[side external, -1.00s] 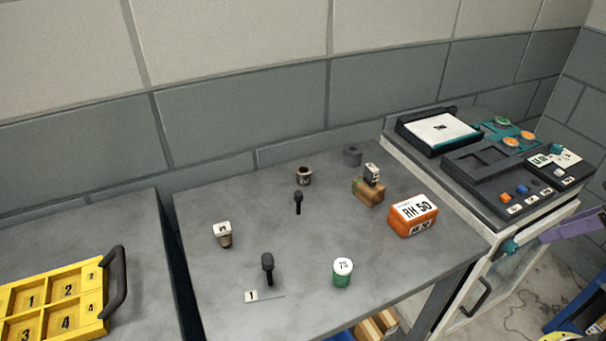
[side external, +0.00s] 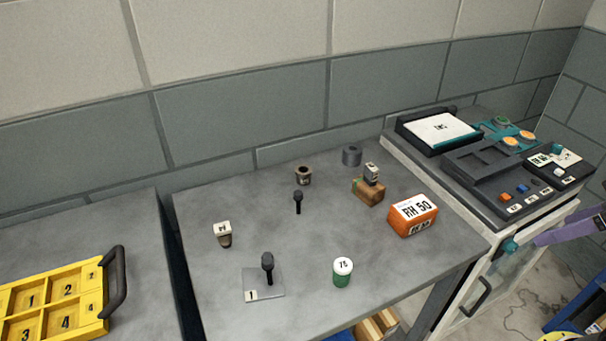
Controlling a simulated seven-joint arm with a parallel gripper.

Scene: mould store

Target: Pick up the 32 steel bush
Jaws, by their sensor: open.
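My gripper is not in view, and nothing is touching either cylinder.
A wooden block (side external: 368,192) and an orange RH 50 box (side external: 413,217) stand near the grey cylinder. A yellow tray (side external: 40,280) is left.

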